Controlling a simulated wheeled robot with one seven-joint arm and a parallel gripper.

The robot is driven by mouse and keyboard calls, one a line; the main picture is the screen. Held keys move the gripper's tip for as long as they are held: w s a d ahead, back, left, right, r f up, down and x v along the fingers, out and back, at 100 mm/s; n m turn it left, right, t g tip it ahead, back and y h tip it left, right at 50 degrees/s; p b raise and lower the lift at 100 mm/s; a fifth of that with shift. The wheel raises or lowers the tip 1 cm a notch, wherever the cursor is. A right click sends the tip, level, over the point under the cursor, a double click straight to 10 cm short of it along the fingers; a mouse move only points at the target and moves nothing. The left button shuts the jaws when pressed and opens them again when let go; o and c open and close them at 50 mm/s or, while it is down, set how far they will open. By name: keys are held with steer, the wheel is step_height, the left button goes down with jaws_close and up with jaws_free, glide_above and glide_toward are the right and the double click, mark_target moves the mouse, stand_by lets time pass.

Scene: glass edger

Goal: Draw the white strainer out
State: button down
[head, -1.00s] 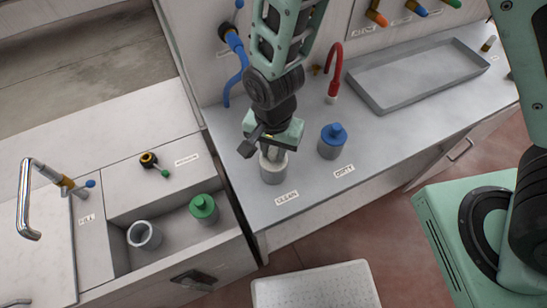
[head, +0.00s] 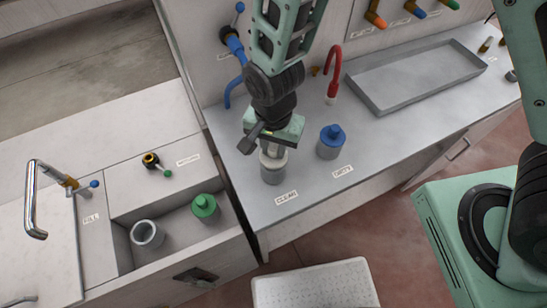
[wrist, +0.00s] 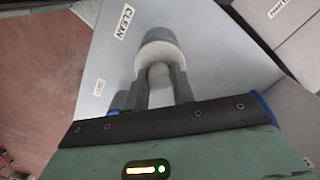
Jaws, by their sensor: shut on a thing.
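The white strainer (head: 272,153) sits at the top of a grey cylindrical housing (head: 273,175) behind the CLEAN label. My gripper (head: 273,149) points down over it and is shut on the strainer's knob. In the wrist view the two fingers (wrist: 161,88) close on both sides of the pale round knob (wrist: 159,71), with the strainer's white rim (wrist: 158,55) just beyond. How far the strainer sits inside the housing is hidden.
A blue-topped canister (head: 331,142) stands close right, by the DIRTY label. A grey tray (head: 415,78) and red tap (head: 334,72) are farther back. Left, a recess holds a green-topped canister (head: 205,207) and an open grey cup (head: 147,235). A white perforated step (head: 315,285) is below.

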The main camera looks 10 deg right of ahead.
steer(key=shift+r+p, duration=2.5)
steer(key=shift+r, duration=0.55)
step_height(320, 180, up, 4)
steer(key=p, duration=0.3)
steer(key=shift+p, duration=0.35)
